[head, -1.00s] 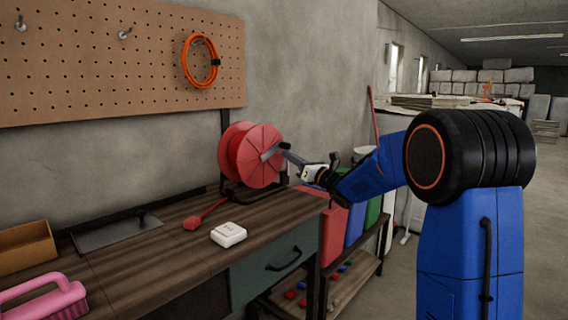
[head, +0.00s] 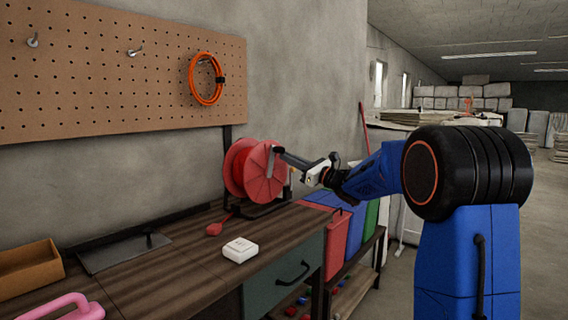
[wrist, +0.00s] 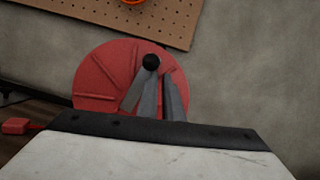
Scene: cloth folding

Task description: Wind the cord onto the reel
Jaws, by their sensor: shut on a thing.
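The red reel (head: 243,172) stands upright on a dark frame at the back right end of the workbench. Its red flange (wrist: 100,85) fills the middle of the wrist view. The red cord's end, a red plug-like piece (head: 214,229), lies on the bench left of the reel, with a short stretch of cord leading toward it. It also shows at the left edge of the wrist view (wrist: 15,126). My gripper (head: 280,152) is shut on the reel's crank handle (wrist: 151,62), whose dark round end shows between the fingers. The crank arm (head: 271,162) points up.
A white box (head: 240,249) sits on the bench in front of the cord end. A grey plate (head: 125,250), brown tray (head: 28,268) and pink brush (head: 65,306) lie further left. An orange coil (head: 206,80) hangs on the pegboard. Coloured bins (head: 338,240) stand right of the bench.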

